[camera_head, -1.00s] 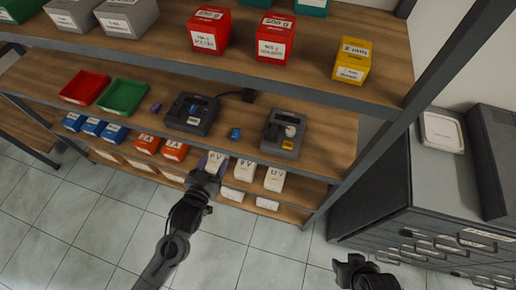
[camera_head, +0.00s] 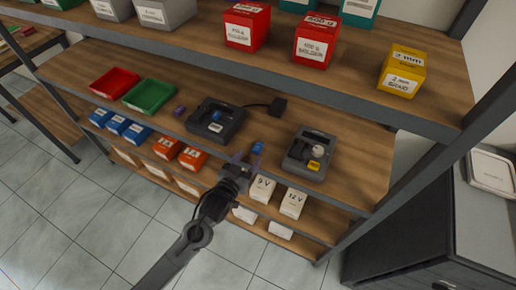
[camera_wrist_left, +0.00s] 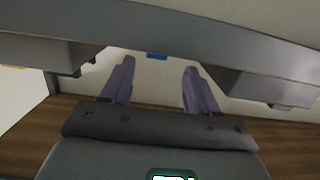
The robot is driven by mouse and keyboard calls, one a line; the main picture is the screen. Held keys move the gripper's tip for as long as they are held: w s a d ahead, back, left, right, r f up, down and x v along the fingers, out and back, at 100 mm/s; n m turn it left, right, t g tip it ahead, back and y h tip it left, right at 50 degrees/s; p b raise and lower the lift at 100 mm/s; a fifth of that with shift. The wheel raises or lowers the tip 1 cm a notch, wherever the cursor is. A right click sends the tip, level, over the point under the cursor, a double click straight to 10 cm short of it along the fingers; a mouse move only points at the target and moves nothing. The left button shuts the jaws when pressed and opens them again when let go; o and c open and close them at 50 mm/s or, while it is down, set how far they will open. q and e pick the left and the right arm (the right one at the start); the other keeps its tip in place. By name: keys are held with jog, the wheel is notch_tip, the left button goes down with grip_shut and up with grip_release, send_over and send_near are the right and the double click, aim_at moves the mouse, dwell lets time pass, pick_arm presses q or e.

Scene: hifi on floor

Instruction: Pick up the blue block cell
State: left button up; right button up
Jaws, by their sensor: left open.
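The blue block cell (camera_head: 258,147) lies on the middle wooden shelf, between the dark charger (camera_head: 217,121) on its left and the grey device (camera_head: 309,154) on its right. My left gripper (camera_head: 240,160) is open at the front edge of that shelf, just left of and in front of the cell. In the left wrist view its two purple fingers (camera_wrist_left: 157,85) are spread with nothing between them. A small blue patch (camera_wrist_left: 157,56) shows there beyond the fingertips, mostly cut off by a grey beam. My right gripper is out of view.
The upper shelf's grey front edge (camera_head: 250,75) runs above the middle shelf. A purple cell (camera_head: 179,110), a green tray (camera_head: 149,96) and a red tray (camera_head: 114,84) sit to the left. White boxes (camera_head: 292,203) stand below. A grey cabinet (camera_head: 400,240) is at right.

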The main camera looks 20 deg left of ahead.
aim_at(256, 150)
pick_arm(q)
jog(key=shift+w+d+f+b, duration=0.1)
jog(key=shift+w+d, duration=0.05)
jog(key=shift+w, duration=0.65)
jog(key=shift+w+d+f+b, duration=0.1)
jog(key=shift+w+d, duration=0.1)
jog(key=shift+w, duration=0.65)
jog(key=shift+w+d+f+b, duration=0.1)
jog(key=shift+w+d, duration=0.05)
jog(key=shift+w, duration=0.65)
jog(key=c, duration=1.1)
jog(key=shift+o, duration=0.2)
jog(key=shift+r, duration=0.1)
jog(key=shift+r, duration=0.45)
jog(key=r, duration=0.2)
jog(key=r+p, duration=0.1)
jog(key=shift+s+d+r, duration=0.1)
jog(key=shift+d+r, duration=0.2)
jog(key=shift+r, duration=0.05)
jog(key=s+d+r, duration=0.2)
jog(key=d+r, duration=0.1)
jog(key=d, duration=0.2)
jog(key=s+d+r+p, duration=0.1)
jog(key=d+r, duration=0.2)
jog(key=d, duration=0.2)
jog(key=shift+s+d+r, duration=0.15)
jog(key=shift+s, duration=0.2)
